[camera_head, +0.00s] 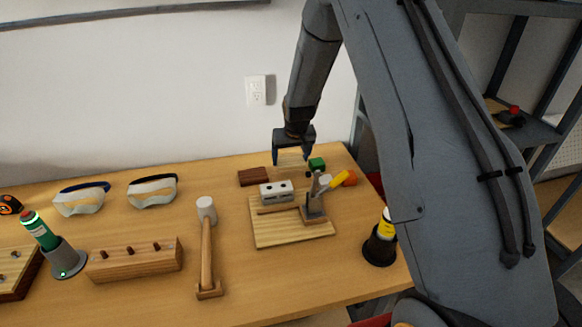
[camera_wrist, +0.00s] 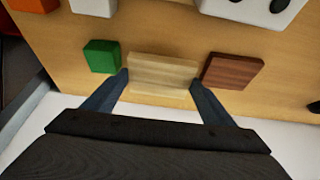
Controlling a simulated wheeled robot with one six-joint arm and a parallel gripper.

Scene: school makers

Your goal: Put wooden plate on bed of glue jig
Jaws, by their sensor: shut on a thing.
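A light wooden plate (camera_wrist: 163,70) is between the two fingers of my gripper (camera_wrist: 159,80), which is shut on it. In the head view my gripper (camera_head: 292,155) points down at the back of the table, behind the glue jig (camera_head: 263,237). The plate (camera_head: 289,156) shows there only in part between the fingers. I cannot tell whether it touches the tabletop. The jig is a pale wooden board with a grey holed block (camera_head: 276,193) and an upright toggle clamp (camera_head: 313,205) with a yellow handle on it.
A dark brown block (camera_head: 254,177) and a green block (camera_head: 317,164) flank my gripper; an orange thing (camera_head: 349,178) lies to the right. The wall is close behind.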

